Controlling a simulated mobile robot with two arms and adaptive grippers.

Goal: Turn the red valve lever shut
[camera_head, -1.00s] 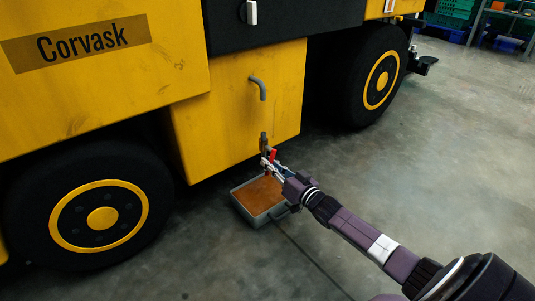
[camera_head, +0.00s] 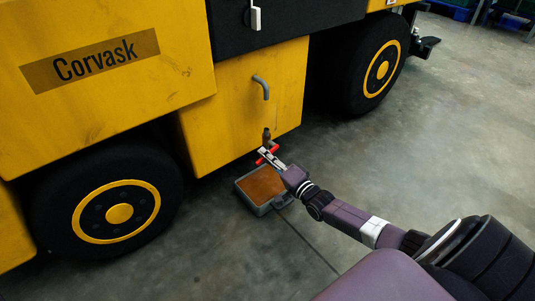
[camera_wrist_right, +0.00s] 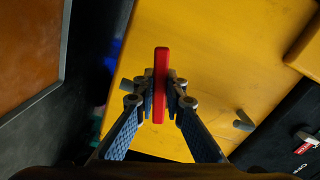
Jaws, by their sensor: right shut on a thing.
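The red valve lever (camera_head: 267,155) sits under the short grey valve pipe (camera_head: 266,135) at the lower part of the yellow machine body. In the head view the lever lies roughly level, crosswise to my gripper. My right gripper (camera_head: 268,154) is at the lever. In the right wrist view my right gripper (camera_wrist_right: 161,100) has its two fingers shut on the red lever (camera_wrist_right: 161,70), one on each side. Part of the valve behind the lever is hidden. My left gripper is not in view.
A grey tray (camera_head: 247,198) with brown-orange liquid stands on the floor under the valve. A bent grey pipe (camera_head: 262,86) sticks out above. Large black wheels (camera_head: 45,205) flank the panel. The concrete floor (camera_head: 455,120) to the right is clear.

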